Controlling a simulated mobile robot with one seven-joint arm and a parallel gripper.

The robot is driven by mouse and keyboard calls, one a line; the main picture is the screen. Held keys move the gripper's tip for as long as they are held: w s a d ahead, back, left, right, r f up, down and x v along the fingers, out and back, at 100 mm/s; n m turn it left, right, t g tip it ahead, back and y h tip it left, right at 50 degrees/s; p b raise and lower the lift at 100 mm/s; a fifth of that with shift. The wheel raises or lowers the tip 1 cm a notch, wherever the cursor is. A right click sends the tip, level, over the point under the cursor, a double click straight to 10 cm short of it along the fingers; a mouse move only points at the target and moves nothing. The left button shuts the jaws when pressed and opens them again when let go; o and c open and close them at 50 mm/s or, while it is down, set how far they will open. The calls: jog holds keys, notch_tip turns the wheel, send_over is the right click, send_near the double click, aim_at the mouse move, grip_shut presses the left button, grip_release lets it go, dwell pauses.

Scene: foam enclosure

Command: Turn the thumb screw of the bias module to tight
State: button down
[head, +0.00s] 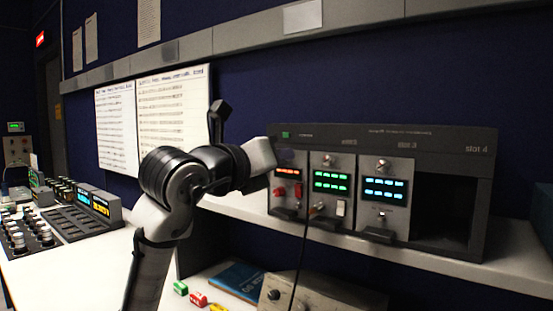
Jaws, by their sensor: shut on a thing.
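A dark rack (400,134) on the shelf holds three modules side by side. The left module (287,190) has a red display, the middle module (330,197) a green one, the right module (384,200) a cyan one. Their names are too small to read, so I cannot tell which is the bias module by label. My gripper (272,156) is at the upper left of the left module, where its thumb screw is hidden by the hand. It is shut on that thumb screw, as far as this view shows. Silver thumb screws show atop the middle (329,160) and right (383,165) modules.
The rack's rightmost slot (444,205) is empty. A dark cable (301,255) hangs from the middle module past the shelf edge. Below are a grey box (325,294), a blue book (238,278) and small coloured blocks (197,299). A control console (75,222) stands at left.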

jog(key=c, duration=1.3)
grip_release()
jog(key=shift+c, duration=0.2)
jog(key=b+v, duration=0.3)
jog(key=v, duration=1.1)
